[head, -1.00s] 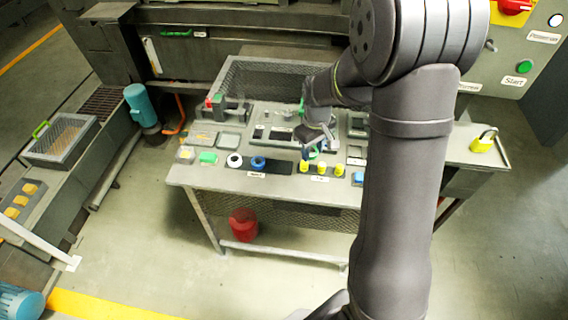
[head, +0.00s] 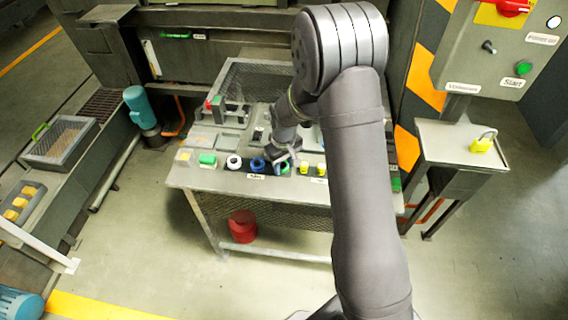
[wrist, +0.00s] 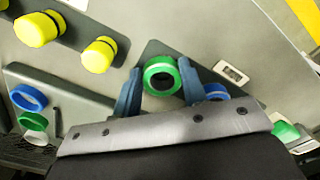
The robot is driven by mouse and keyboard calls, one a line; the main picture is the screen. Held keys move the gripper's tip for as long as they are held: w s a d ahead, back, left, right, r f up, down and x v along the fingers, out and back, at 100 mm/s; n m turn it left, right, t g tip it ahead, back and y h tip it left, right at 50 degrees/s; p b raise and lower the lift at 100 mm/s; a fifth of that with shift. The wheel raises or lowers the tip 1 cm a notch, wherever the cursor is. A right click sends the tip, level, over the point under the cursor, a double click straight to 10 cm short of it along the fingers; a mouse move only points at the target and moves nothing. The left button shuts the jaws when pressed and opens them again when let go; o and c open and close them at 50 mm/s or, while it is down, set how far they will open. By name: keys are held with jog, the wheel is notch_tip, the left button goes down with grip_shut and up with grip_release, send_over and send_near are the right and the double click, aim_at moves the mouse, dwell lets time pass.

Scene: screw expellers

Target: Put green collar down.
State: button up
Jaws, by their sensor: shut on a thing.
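The green collar (wrist: 162,76) is a ring with a pale inner rim and an open centre. In the wrist view it sits between the two blue fingers of my gripper (wrist: 160,82), which are shut on it. In the head view my gripper (head: 284,163) is low over the front of the workbench, and a bit of the green collar (head: 285,170) shows below it. The collar is over or on a dark strip (wrist: 152,47); I cannot tell whether it touches. A blue collar (wrist: 215,91) is close beside the right finger.
Yellow-capped pieces (head: 303,168) stand to the right of my gripper. A white ring (head: 233,162) and the blue collar (head: 257,164) are to its left. A tray (wrist: 68,100) with a blue and a green ring shows in the wrist view.

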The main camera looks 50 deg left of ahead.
jog(key=shift+f, duration=0.1)
jog(key=o, duration=1.1)
notch_tip(320, 180, up, 12)
